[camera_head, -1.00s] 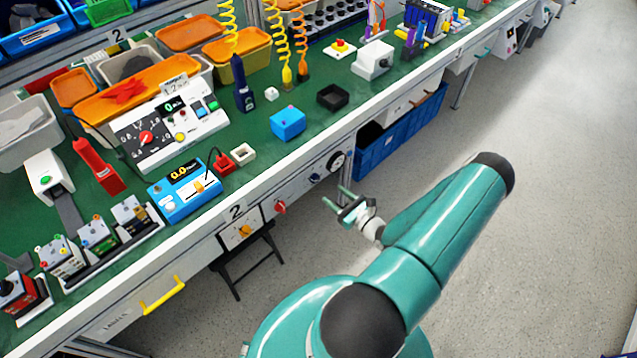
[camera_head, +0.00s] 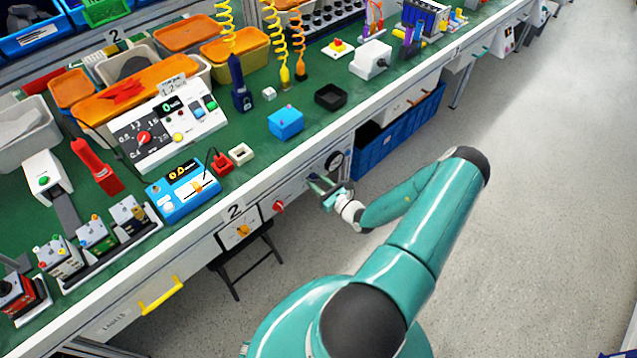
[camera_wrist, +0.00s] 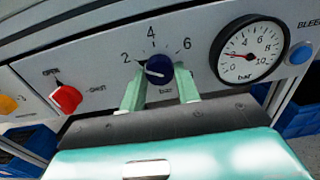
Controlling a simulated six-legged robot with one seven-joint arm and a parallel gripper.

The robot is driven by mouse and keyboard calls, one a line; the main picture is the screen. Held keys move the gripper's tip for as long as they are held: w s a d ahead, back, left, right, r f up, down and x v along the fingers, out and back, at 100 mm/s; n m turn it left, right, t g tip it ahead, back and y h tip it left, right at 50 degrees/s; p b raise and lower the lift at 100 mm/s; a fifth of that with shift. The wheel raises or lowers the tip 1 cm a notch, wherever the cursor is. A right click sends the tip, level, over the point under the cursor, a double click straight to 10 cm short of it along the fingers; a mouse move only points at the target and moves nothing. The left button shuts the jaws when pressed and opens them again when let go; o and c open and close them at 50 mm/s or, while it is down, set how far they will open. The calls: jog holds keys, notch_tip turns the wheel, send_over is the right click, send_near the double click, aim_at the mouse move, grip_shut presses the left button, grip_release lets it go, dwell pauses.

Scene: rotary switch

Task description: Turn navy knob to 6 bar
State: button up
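The navy knob (camera_wrist: 159,69) sits on a pale panel in the wrist view, with marks 2, 4 and 6 above it and "bar" below. Its white pointer line is turned to the left, near the 2 side. My gripper (camera_wrist: 160,80) has its two green fingers on either side of the knob. They look open, with the knob between them; firm contact is not visible.
A red knob (camera_wrist: 66,98) is left of the navy one, and a yellow knob (camera_wrist: 8,104) is farther left. A blue button (camera_wrist: 300,54) is right of the gauge. A blue crate (camera_head: 400,134) stands under the bench. The floor behind my arm is clear.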

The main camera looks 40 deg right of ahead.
jog(key=shift+m, duration=0.3)
jog(key=m, duration=1.1)
jog(key=shift+m, duration=0.4)
jog(key=m, duration=0.6)
jog(key=shift+a+r, duration=0.1)
jog(key=m, duration=0.5)
jog(key=shift+m, duration=0.4)
jog(key=o, duration=0.9)
jog(key=shift+o, duration=0.2)
